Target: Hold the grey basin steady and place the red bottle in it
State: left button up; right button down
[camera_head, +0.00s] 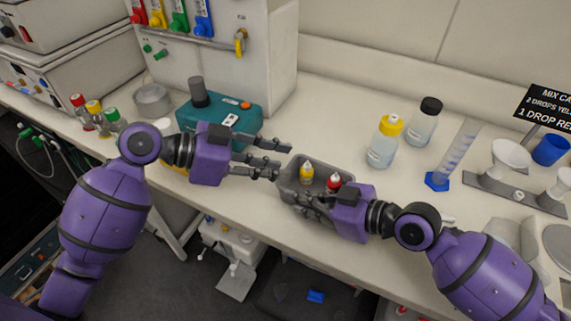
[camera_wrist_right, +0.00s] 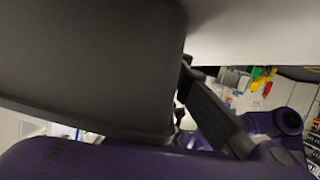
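The grey basin (camera_head: 290,195) stands on the bench near its front edge. A small bottle with a yellow top (camera_head: 307,174) is inside it. The red bottle (camera_head: 334,183) shows at the basin's right side, partly hidden by my right gripper; I cannot tell whether it rests on the basin floor. My left gripper (camera_head: 275,159) is open and empty, its fingers pointing at the basin's left side. My right gripper (camera_head: 314,203) is at the basin's front right. In the right wrist view the basin wall (camera_wrist_right: 90,60) fills much of the picture, and the grip is hidden.
A yellow-capped bottle (camera_head: 385,142), a black-capped bottle (camera_head: 424,122) and a measuring cylinder (camera_head: 452,157) stand behind on the right. A teal device (camera_head: 233,124) is behind my left gripper. Several small coloured-cap bottles (camera_head: 96,115) stand far left. Bench behind the basin is clear.

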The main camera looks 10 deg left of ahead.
jog(key=c, duration=1.9)
grip_release()
jog(key=shift+o, duration=0.2)
jog(key=v, duration=1.2)
jog(key=shift+r, duration=0.1)
jog(key=shift+a, duration=0.1)
